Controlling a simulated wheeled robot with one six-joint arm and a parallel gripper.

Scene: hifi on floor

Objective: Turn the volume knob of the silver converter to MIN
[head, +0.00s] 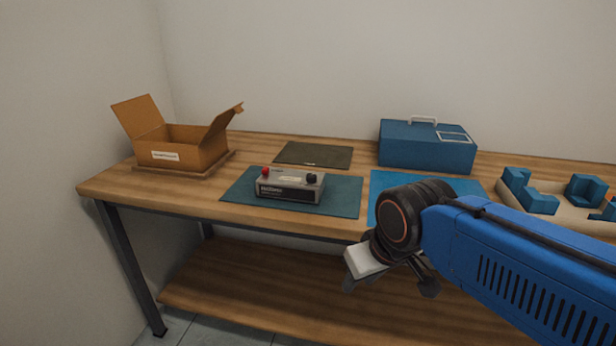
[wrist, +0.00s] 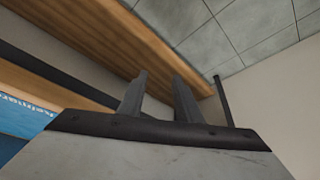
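The silver converter (head: 290,186) sits on a dark green mat (head: 340,196) on the workbench in the head view. It has a red knob (head: 265,171) at its left and a black knob (head: 311,178) at its right. Its labels are too small to read, so I cannot tell which setting either knob has. My gripper (head: 388,284) is at the bench's front edge, right of the converter and apart from it. In the wrist view my gripper (wrist: 160,95) shows two fingers apart with nothing between them. The converter does not show in the wrist view.
An open cardboard box (head: 182,150) stands at the left of the wooden bench (head: 160,199). A blue toolbox (head: 426,148) stands at the back, behind a blue mat (head: 385,184). A dark mat (head: 314,154) lies behind the converter. A tray (head: 575,219) with blue blocks is at the right.

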